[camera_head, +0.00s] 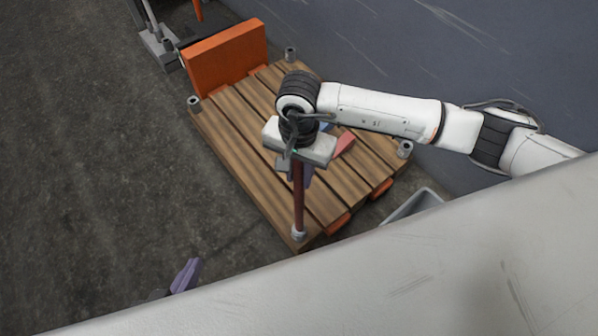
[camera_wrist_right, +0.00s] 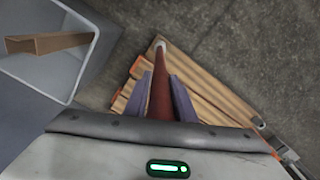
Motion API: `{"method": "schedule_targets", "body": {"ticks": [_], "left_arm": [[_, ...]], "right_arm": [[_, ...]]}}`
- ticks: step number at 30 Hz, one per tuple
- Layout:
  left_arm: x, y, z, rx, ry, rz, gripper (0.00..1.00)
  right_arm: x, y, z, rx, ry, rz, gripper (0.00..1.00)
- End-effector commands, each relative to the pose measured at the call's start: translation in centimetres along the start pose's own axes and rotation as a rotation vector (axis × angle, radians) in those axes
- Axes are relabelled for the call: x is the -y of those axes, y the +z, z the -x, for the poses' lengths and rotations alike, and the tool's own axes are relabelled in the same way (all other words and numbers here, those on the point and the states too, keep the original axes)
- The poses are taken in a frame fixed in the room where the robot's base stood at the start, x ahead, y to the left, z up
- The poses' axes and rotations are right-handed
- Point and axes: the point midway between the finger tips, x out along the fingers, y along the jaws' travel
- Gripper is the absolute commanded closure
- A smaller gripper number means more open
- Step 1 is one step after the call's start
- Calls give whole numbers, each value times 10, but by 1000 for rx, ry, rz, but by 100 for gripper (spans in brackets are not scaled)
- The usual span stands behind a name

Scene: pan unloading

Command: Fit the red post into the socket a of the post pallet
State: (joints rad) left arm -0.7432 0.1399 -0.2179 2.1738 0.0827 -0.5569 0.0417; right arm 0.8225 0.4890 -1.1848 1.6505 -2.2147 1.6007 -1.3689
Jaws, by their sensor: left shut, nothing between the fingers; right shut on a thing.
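The red post (camera_head: 299,205) stands roughly upright at the near corner of the wooden post pallet (camera_head: 240,140). Its lower end meets the grey socket (camera_head: 299,235) there; how deep it sits, I cannot tell. My right gripper (camera_head: 297,172) is shut on the post's upper part. In the right wrist view the post (camera_wrist_right: 160,95) runs between the purple fingers of my right gripper (camera_wrist_right: 161,84) to the pale socket (camera_wrist_right: 160,42). No letter shows on any socket. My left gripper (camera_head: 187,272) is shut and empty, left of the pallet, partly hidden by my own body.
Other grey corner sockets are at the back (camera_head: 290,53), left (camera_head: 194,103) and right (camera_head: 405,149). An orange board (camera_head: 225,60) stands along the pallet's far left edge. A red piece (camera_head: 345,143) lies on the slats. A grey bin (camera_head: 415,205) holds a brown part (camera_wrist_right: 48,43).

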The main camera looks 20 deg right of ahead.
Motion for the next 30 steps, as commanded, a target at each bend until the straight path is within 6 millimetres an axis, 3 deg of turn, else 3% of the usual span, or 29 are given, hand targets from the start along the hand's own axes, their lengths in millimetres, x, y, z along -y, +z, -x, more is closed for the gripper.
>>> {"method": "schedule_targets", "body": {"ticks": [23, 24, 27, 30], "left_arm": [[-3, 0, -4, 3, 10, 3, 100], [-3, 0, -4, 3, 10, 3, 100], [-3, 0, -4, 4, 10, 3, 100], [-3, 0, -4, 4, 11, 3, 100]], "right_arm": [[1, 0, -8, -1, -2, -1, 100], [1, 0, -8, -1, -2, -1, 75], [0, 0, -8, -1, -2, 0, 59], [0, 0, -9, 0, -1, 0, 55]]}}
